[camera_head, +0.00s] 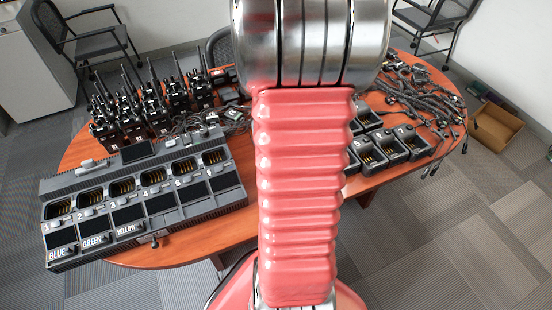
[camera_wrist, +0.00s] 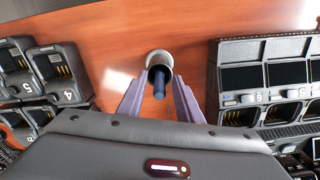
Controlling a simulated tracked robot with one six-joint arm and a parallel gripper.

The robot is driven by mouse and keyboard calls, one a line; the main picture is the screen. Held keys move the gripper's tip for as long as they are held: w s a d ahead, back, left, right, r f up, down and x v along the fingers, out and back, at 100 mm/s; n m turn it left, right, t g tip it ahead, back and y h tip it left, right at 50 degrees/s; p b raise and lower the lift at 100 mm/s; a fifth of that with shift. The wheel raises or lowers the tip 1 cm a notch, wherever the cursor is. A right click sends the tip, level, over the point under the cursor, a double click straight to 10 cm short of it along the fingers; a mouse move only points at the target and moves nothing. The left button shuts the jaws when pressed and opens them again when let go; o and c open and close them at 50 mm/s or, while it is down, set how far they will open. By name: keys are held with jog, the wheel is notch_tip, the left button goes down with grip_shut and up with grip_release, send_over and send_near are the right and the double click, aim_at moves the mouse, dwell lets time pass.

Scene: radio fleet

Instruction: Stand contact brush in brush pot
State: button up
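The brush pot (camera_wrist: 159,56) is a small round cup with a pale rim and a dark inside, on the orange-brown table in the wrist view. The contact brush (camera_wrist: 160,86) shows as a dark blue handle rising from the pot's mouth toward the camera; its lower end is hidden inside. My gripper (camera_wrist: 160,80) has its two purple-grey fingers spread, one on each side of the handle, with a gap to it. The fingertips are close to the pot's rim; whether they touch it I cannot tell. In the head view my arm hides the pot, brush and gripper.
A long multi-bay charger (camera_head: 225,197) lies at the table's left, with several radios (camera_head: 130,122) behind it. Numbered charger cups (camera_head: 412,142) and tangled cables (camera_head: 420,92) are at the right. In the wrist view, chargers flank the pot with bare table between. A cardboard box (camera_head: 497,125) stands beyond.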

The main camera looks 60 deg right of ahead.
jog(key=shift+r, duration=0.15)
notch_tip(320, 180, up, 12)
dwell(0.7)
dwell(0.6)
jog(key=w+a+r+n+t, duration=0.1)
jog(key=a+r+n, duration=0.3)
jog(key=a, duration=1.1)
jog(key=w+a+r+n+t, duration=0.1)
jog(key=a+r+n+t, duration=0.3)
jog(key=a, duration=1.2)
jog(key=shift+w+r+n+t, duration=0.3)
jog(key=shift+w+r+n, duration=0.1)
jog(key=shift+n, duration=0.2)
